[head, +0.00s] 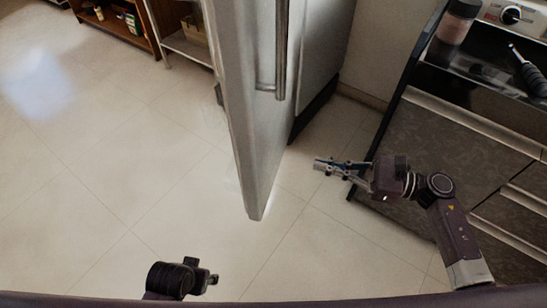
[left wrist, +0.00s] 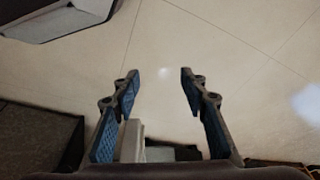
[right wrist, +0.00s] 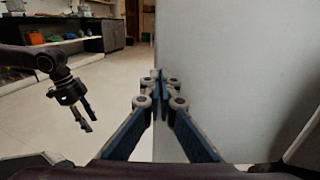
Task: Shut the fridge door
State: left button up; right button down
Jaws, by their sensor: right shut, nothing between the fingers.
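The fridge door (head: 245,120) stands open in the head view, its lower end reaching toward me. A vertical bar handle (head: 281,60) shows at its right side. The fridge body (head: 322,50) is behind and to the right. My right gripper (head: 317,164) is shut and empty, right of the door and pointing left toward it. In the right wrist view a pale flat surface, apparently the door (right wrist: 235,75), fills the right half beside the fingertips; I cannot tell whether they touch. My left gripper (left wrist: 158,78) is open and empty above the floor; in the head view it is low and left of the door.
A stove and drawer unit (head: 450,130) stands at the right, close to my right arm, with a jar (head: 455,22) on top. Shelves (head: 120,20) stand at the far left. The floor (head: 110,150) left of the door is clear.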

aim_at(256, 150)
jog(key=p+x, duration=0.1)
jog(key=x, duration=1.2)
jog(key=shift+a+r, duration=0.15)
jog(key=shift+a, duration=0.1)
pick_arm(q)
jog(key=f, duration=0.2)
jog(key=s+f, duration=0.1)
jog(key=f, duration=0.1)
jog(key=shift+s+f, duration=0.15)
jog(key=shift+f, duration=0.05)
pick_arm(e)
jog(key=shift+a, duration=0.3)
pick_arm(q)
jog(key=shift+a, duration=0.1)
